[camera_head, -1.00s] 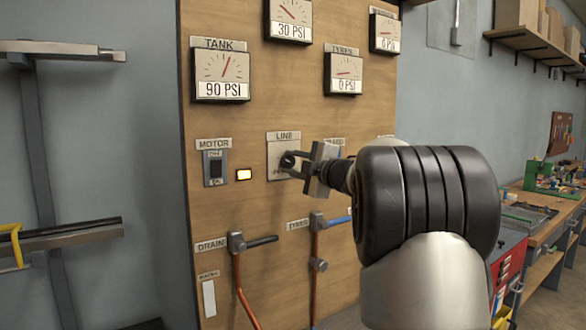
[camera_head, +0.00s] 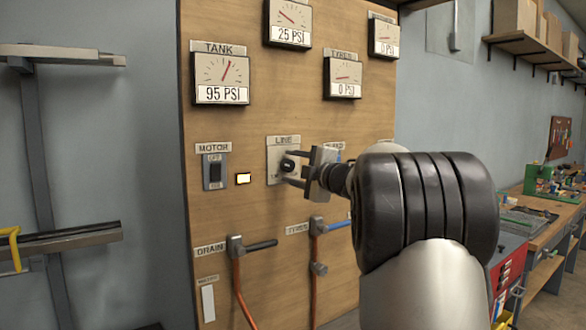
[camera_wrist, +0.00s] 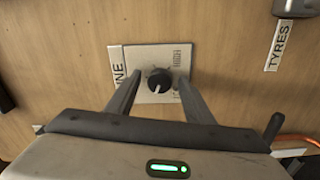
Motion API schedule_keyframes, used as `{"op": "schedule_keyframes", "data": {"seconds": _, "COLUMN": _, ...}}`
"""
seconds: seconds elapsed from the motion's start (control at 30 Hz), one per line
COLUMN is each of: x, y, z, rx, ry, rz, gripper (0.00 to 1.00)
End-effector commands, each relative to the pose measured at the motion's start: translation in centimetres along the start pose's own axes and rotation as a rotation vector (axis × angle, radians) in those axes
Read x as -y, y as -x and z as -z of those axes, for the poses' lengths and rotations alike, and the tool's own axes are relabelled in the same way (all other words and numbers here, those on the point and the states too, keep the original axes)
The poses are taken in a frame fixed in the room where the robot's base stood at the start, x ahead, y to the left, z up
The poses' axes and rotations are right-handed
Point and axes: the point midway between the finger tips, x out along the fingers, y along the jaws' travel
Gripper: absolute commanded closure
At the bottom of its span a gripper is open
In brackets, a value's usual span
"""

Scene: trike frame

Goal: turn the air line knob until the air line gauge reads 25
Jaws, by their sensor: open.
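The black air line knob (camera_head: 287,165) sits on a pale plate labelled LINE on the wooden panel. It also shows in the wrist view (camera_wrist: 159,80), with a white pointer mark toward the picture's bottom. My gripper (camera_head: 285,168) is open, its two fingers either side of the knob; in the wrist view (camera_wrist: 158,82) there is a gap between each finger and the knob. The gauge at the top above LINE (camera_head: 289,22) reads 25 PSI; its name label is out of view.
The tank gauge (camera_head: 222,80) reads 95 PSI and the tyres gauge (camera_head: 343,78) 0 PSI. The drain lever (camera_head: 240,244) and tyres lever (camera_head: 320,222) stick out below.

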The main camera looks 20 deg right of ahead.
Motion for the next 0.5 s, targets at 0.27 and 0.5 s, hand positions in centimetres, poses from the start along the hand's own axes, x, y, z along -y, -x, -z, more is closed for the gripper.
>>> {"op": "schedule_keyframes", "data": {"seconds": 0.27, "x": -0.1, "y": 2.0, "z": 0.0, "rx": 0.001, "ry": 0.001, "rz": -0.002, "gripper": 0.52}}
{"op": "schedule_keyframes", "data": {"seconds": 0.5, "x": -0.1, "y": 7.7, "z": 0.0, "rx": 0.003, "ry": 0.001, "rz": -0.002, "gripper": 0.52}}
